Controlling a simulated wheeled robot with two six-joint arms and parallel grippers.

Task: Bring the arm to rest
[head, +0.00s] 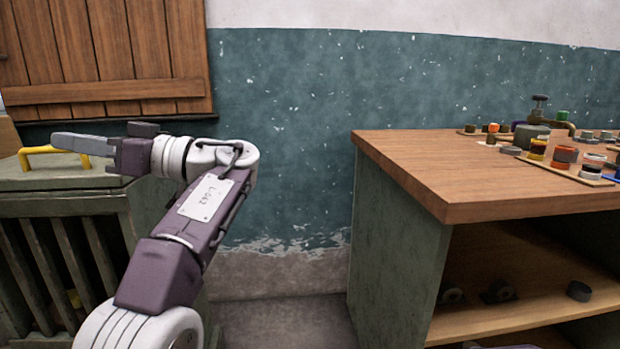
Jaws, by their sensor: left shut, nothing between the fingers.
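My left arm comes up from the lower left in the head view, with purple links and light grey joints. It bends at the upper joint and points to the left. My left gripper (72,141) is at the end, with grey fingers lying together, shut and empty. It is in front of the green slatted cabinet at the left, near its top. I cannot tell whether it touches anything there. My right gripper is not in view.
A green slatted cabinet (50,204) with a yellow handle (40,151) stands at the left. A wood-topped workbench (430,165) at the right holds several small coloured parts, with black round pieces on its lower shelf (520,312). Clear floor (285,325) lies between them.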

